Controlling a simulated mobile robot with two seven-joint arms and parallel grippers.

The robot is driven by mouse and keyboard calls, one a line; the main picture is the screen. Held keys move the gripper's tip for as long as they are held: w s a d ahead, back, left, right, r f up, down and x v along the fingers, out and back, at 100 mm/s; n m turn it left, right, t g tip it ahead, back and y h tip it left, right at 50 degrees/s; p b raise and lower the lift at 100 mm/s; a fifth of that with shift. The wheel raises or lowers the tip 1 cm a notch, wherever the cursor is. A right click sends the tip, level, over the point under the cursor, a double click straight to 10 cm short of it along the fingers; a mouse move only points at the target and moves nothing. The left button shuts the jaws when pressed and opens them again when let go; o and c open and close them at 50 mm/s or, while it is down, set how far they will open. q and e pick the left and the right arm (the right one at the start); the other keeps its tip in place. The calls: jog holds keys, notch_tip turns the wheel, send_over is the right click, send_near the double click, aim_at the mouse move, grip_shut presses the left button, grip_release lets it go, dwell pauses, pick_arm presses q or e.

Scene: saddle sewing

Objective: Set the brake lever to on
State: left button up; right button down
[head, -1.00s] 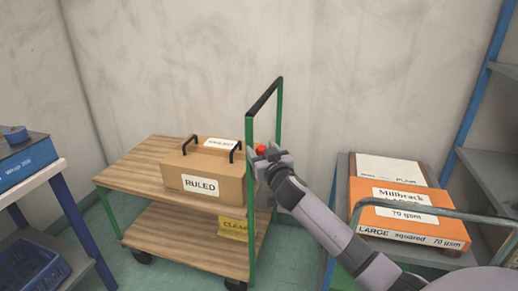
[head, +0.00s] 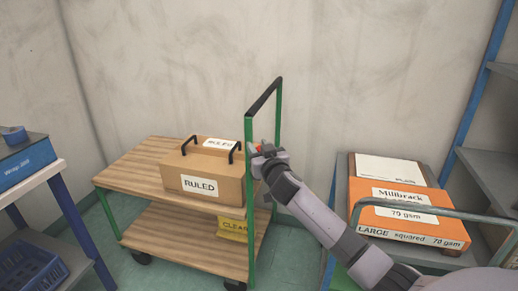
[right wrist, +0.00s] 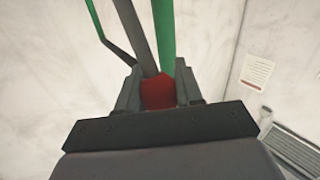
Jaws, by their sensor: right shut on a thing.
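The brake lever's red knob (right wrist: 158,92) sits between the fingers of my right gripper (right wrist: 158,90) in the right wrist view. A grey rod (right wrist: 137,35) runs up from the knob, beside a green post (right wrist: 165,35). In the head view my right gripper (head: 258,160) is at the trolley's green handle frame (head: 250,205), and only a little of the red knob (head: 258,147) shows above it. The gripper is shut on the knob. The lever's pivot and any on or off marking are hidden. My left gripper is not in view.
The wooden trolley (head: 140,165) carries a cardboard box (head: 215,178) labelled RULED, with a yellow CLEAR sign (head: 232,228) below. An orange paper box (head: 410,212) sits on a cart at the right. A blue crate (head: 30,275) is at the lower left.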

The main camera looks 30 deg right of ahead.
jog(key=shift+s+a+f+t+b, duration=0.25)
jog(key=shift+f+b, duration=0.2)
jog(key=shift+b, duration=0.7)
pick_arm(q)
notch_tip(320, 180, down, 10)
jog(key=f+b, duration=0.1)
jog(key=b, duration=0.8)
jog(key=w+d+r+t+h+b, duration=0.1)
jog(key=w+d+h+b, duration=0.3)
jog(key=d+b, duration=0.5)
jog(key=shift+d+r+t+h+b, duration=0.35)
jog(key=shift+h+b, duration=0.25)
jog(key=shift+b, duration=1.9)
pick_arm(e)
jog(key=s+a+f+n+t+y, duration=0.1)
jog(key=s+a+f+n+t, duration=0.3)
jog(key=f, duration=0.4)
jog(key=shift+s+a+f+n+t, duration=0.25)
jog(key=shift+a+n+t, duration=0.55)
jog(key=shift+n+t, duration=0.35)
jog(key=c, duration=0.8)
grip_release()
jog(key=shift+o, duration=0.2)
jog(key=shift+r, duration=0.15)
